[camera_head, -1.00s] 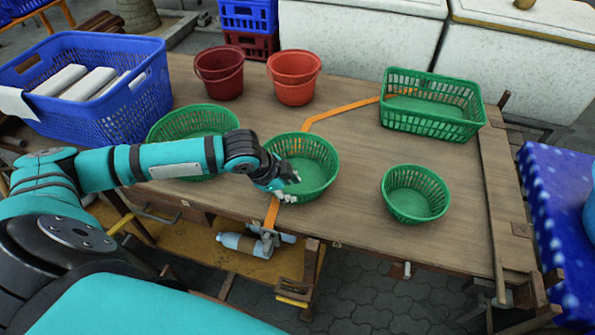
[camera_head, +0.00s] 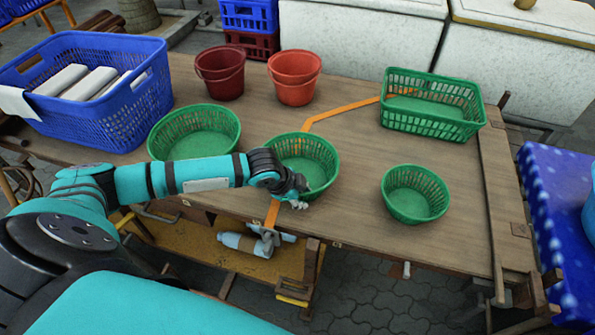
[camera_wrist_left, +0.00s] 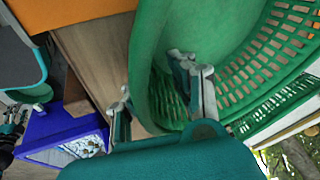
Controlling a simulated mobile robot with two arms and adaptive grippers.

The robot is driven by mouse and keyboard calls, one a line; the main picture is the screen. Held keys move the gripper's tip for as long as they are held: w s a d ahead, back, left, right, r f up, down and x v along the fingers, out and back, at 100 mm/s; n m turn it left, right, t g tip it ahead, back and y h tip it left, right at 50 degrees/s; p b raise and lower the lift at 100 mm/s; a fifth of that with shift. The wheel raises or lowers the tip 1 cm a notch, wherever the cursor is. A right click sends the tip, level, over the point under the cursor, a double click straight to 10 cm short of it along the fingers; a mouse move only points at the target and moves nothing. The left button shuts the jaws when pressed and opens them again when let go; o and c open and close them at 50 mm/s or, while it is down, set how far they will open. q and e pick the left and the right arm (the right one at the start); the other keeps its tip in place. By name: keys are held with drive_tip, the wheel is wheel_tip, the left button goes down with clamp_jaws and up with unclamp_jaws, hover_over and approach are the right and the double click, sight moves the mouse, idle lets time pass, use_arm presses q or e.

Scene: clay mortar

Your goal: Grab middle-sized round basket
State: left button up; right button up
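The middle-sized round basket (camera_head: 318,160) is green mesh and stands upright on the wooden table, between a wider round green basket (camera_head: 200,140) on its left and a smaller one (camera_head: 413,194) on its right. My left gripper (camera_head: 299,196) is at its near rim. In the left wrist view the basket wall (camera_wrist_left: 152,65) runs between the fingers of the open left gripper (camera_wrist_left: 158,96): one finger is inside the basket, the other outside. I cannot tell whether they touch it. A small dark and teal part, likely my right gripper (camera_wrist_left: 14,125), shows at the left edge.
A rectangular green basket (camera_head: 432,109) stands at the back right. A dark red bucket (camera_head: 220,75) and an orange-red bucket (camera_head: 294,80) stand behind. A blue crate (camera_head: 110,105) is at the left. The wooden table (camera_head: 345,215) is bare between the two right-hand round baskets.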

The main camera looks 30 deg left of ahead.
use_arm(q)
clamp_jaws()
drive_tip(key=shift+r, duration=0.1)
